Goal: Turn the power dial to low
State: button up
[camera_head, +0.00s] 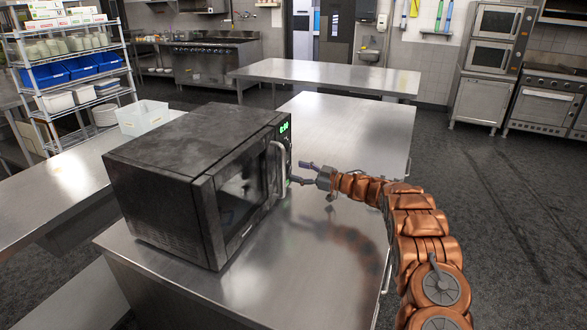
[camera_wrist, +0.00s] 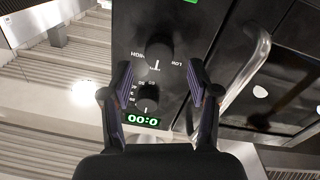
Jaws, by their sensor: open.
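The black microwave (camera_head: 190,180) stands on a steel table, with its control panel on the right of its front. In the wrist view the panel looks upside down. The power dial (camera_wrist: 158,46) is a round black knob with a white mark at its lower edge, between blurred lettering at left and "LOW" at right. A smaller dial (camera_wrist: 147,97) with a number scale sits below it in the picture. My gripper (camera_head: 300,172) is open in front of the panel. In the wrist view its fingers (camera_wrist: 160,68) are spread either side of the dials, apparently empty; contact cannot be told.
The microwave's curved door handle (camera_head: 277,170) is close to my gripper; it also shows in the wrist view (camera_wrist: 245,75). A lit green display (camera_wrist: 142,120) is on the panel. The table (camera_head: 345,125) is clear to the right of the microwave.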

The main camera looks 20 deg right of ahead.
aim_at(288, 169)
jog(key=shift+p+x, duration=0.3)
jog(key=shift+x, duration=1.2)
jog(key=shift+c, duration=0.2)
grip_shut()
jog(key=shift+f, duration=0.1)
jog(key=shift+b, duration=0.35)
